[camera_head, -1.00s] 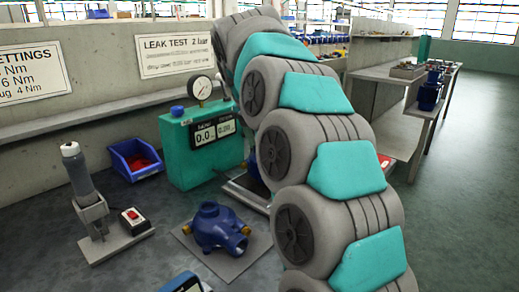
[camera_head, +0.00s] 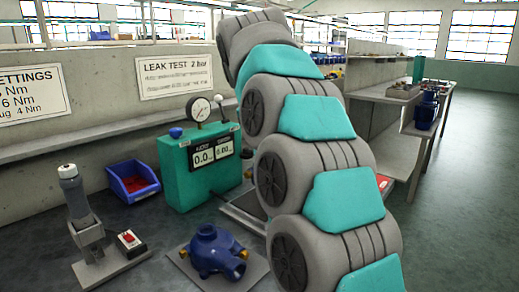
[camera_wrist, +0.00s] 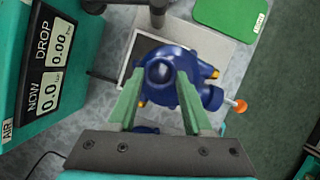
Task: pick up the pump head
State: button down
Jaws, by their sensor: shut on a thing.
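The blue pump head (camera_wrist: 172,72) shows in the wrist view, with brass fittings and a side outlet on its right. My gripper (camera_wrist: 160,98) has its two green fingers shut on the body, one on each side. A light-edged plate (camera_wrist: 208,47) shows behind it; whether the pump head touches this plate I cannot tell. In the head view my arm hides the gripper and the held pump head. Another blue pump body (camera_head: 212,251) with brass fittings sits on a grey plate at the front.
The green leak tester (camera_head: 190,178) with its gauge and displays stands close by; it fills the left of the wrist view. An orange knob (camera_wrist: 239,105) is right of the pump head. A blue bin (camera_head: 133,182) and a tool stand (camera_head: 85,225) are further left.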

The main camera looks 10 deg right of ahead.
jog(key=s+d+b, duration=0.1)
jog(key=s+d, duration=0.9)
jog(key=s, duration=0.4)
notch_tip(320, 180, up, 6)
jog(key=p, duration=0.1)
dwell(1.0)
jog(key=shift+d, duration=0.1)
